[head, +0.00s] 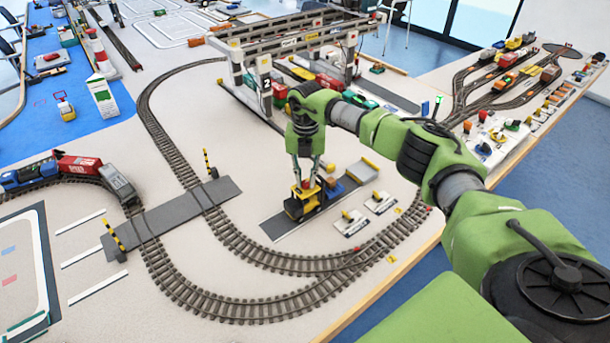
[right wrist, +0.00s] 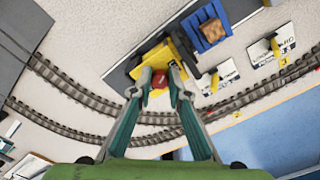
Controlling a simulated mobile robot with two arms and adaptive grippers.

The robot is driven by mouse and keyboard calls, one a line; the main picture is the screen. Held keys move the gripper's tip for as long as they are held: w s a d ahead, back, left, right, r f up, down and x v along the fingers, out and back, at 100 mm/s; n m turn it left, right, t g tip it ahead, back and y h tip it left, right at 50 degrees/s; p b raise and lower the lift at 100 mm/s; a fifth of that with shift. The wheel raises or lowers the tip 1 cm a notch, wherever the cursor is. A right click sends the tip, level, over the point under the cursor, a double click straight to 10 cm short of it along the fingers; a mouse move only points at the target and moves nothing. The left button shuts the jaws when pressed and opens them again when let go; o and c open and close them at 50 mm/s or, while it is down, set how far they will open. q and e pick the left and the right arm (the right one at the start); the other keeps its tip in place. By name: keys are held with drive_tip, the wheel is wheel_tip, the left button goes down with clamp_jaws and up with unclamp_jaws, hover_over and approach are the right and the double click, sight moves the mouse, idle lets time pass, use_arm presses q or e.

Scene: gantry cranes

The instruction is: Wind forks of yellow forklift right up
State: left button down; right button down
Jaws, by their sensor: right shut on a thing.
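The yellow forklift (head: 300,206) stands on a dark grey strip (head: 287,225) inside the curve of the track. In the right wrist view its yellow body (right wrist: 165,60) lies just beyond my fingertips. My right gripper (head: 308,176) reaches down over the forklift from above. In the right wrist view my right gripper (right wrist: 158,84) is shut on a small red knob (right wrist: 158,79) at the forklift. The fingers hide part of the knob. A blue crate (head: 335,187) is beside the forklift, with something orange-brown inside it in the wrist view. The height of the forks is hard to tell. My left gripper is not in view.
Two small white plates with yellow levers (head: 350,221) lie right of the strip. Curved railway track (head: 225,232) runs around in front. A gantry crane (head: 262,75) stands behind. A train (head: 78,167) is at the left. The table edge (head: 400,272) is close at the front right.

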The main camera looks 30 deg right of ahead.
sight(306, 182)
drive_tip(key=m+p, duration=0.2)
drive_tip(key=m, duration=0.3)
drive_tip(key=shift+s, duration=0.1)
idle(0.4)
drive_tip(key=c, duration=1.9)
unclamp_jaws()
drive_tip(key=shift+r, duration=0.25)
wheel_tip(306, 182, up, 11)
drive_tip(key=shift+r, duration=0.2)
